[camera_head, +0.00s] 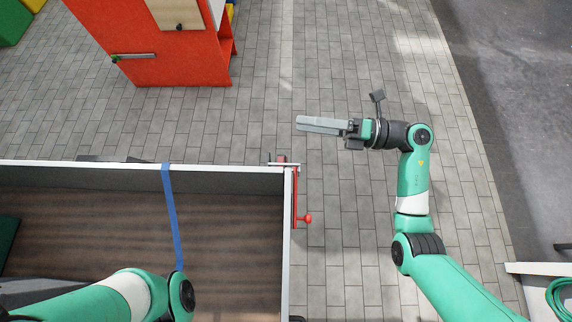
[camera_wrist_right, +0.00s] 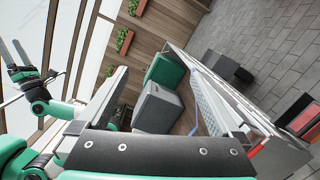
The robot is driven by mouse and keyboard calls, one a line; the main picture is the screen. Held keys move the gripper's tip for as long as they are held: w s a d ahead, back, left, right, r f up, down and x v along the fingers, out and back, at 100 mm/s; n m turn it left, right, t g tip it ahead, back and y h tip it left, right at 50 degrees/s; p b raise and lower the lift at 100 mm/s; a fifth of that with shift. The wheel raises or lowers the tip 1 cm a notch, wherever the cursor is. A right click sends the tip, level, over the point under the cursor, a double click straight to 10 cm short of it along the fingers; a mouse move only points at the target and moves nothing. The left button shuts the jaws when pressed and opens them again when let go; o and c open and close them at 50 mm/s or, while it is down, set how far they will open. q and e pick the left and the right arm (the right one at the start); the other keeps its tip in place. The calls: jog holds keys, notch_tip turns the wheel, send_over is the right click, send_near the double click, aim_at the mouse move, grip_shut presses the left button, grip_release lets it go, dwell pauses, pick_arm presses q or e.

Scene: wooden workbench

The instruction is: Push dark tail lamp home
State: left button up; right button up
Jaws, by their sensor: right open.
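No dark tail lamp can be made out in either view. My right gripper (camera_head: 300,123) is to the right of the head view's middle, over the paved floor beyond the workbench's right edge. Its long grey fingers point left, apart from the bench, with nothing seen between them. They overlap in the head view, so the gap is hidden. The workbench (camera_head: 100,230) has a brown wooden top with raised grey edges. My left arm crosses its lower left part, and its gripper is outside the head view. A gripper (camera_wrist_right: 18,72), apparently my left, is small at the wrist view's upper left.
A red clamp (camera_head: 296,200) sticks out at the bench's back right corner. Blue tape (camera_head: 172,215) crosses the top. A green block (camera_wrist_right: 165,70) and a grey block (camera_wrist_right: 157,108) stand at the bench. An orange cabinet (camera_head: 165,50) stands behind. Floor around my right gripper is clear.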

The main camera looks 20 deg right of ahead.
jog(key=s+d+f+m+t+h+b, duration=0.1)
jog(key=s+d+f+m+b, duration=0.2)
jog(key=f+b, duration=0.7)
jog(key=s+d+f+m+h+b, duration=0.2)
jog(key=d+f+b, duration=0.15)
jog(key=f, duration=1.25)
jog(key=s+d+f+m+t+h+b, duration=0.1)
jog(key=s+d+f+m+b, duration=0.15)
jog(key=d+f+b, duration=0.7)
pick_arm(q)
notch_tip(320, 180, down, 27)
jog(key=b, duration=0.1)
jog(key=shift+s+y, duration=0.25)
jog(key=shift+y, duration=0.05)
pick_arm(e)
jog(key=w+a+f, duration=0.5)
jog(key=w+a, duration=0.2)
jog(key=a, duration=0.5)
jog(key=shift+f, duration=0.2)
jog(key=shift+n, duration=0.25)
